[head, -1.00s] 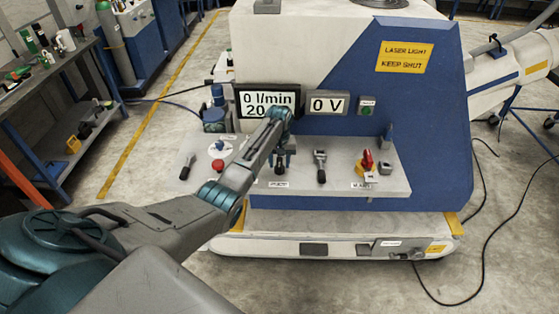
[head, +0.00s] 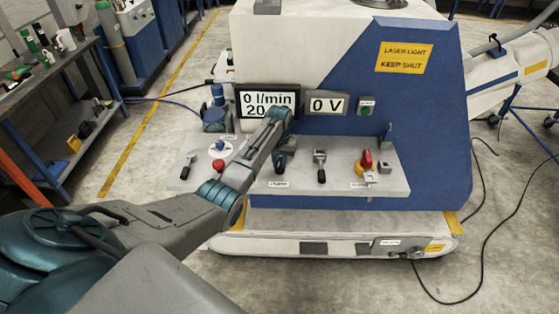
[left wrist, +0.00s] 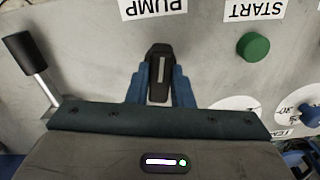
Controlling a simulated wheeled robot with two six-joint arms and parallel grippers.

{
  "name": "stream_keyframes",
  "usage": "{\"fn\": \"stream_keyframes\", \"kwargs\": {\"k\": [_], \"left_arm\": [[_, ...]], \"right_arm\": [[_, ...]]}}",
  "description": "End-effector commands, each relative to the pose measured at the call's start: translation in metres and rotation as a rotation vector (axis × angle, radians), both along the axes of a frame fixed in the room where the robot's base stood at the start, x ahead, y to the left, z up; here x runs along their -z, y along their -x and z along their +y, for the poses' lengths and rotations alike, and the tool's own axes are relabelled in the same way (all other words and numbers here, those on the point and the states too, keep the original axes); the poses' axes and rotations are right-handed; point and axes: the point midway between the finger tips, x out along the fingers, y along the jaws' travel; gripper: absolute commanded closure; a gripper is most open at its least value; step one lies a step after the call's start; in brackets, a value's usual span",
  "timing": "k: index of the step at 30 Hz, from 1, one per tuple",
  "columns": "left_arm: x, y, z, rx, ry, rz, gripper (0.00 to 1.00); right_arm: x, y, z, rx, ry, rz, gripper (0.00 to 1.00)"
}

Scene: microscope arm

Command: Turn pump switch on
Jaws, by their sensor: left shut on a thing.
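The pump switch (left wrist: 159,62) is a black knob with a pale line along it. In the left wrist view it stands beside the PUMP label (left wrist: 152,8), which reads upside down, and the pale line runs up and down the picture. My left gripper (left wrist: 160,88) has its blue fingers shut on the two sides of the knob. In the head view my left gripper (head: 281,163) is at the middle of the grey panel (head: 345,188), and it and the arm hide most of the switch.
A lever with a black handle (left wrist: 28,55) stands beside the gripper. A green START button (left wrist: 253,46) is on its other side. A red button (head: 218,165) and a red-and-yellow switch (head: 367,161) are on the panel. The displays (head: 327,105) above read 0 l/min and 0 V.

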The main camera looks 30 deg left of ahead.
Motion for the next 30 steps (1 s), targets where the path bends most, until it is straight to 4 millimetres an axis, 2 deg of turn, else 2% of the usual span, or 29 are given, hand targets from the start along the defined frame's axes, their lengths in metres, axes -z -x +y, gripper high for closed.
{"fn": "stream_keyframes", "kwargs": {"k": [6, 30], "left_arm": [[-0.0012, -0.0003, 0.0, 0.199, 0.0, -0.001, 1.0], [-0.0006, -0.0008, -0.0001, 0.958, 0.0, -0.003, 1.0]], "right_arm": [[-0.0062, -0.0002, 0.0001, 0.0, 0.0, 0.0, 0.15], [-0.0068, -0.0004, 0.0002, 0.0, 0.0, -0.001, 0.15]]}}
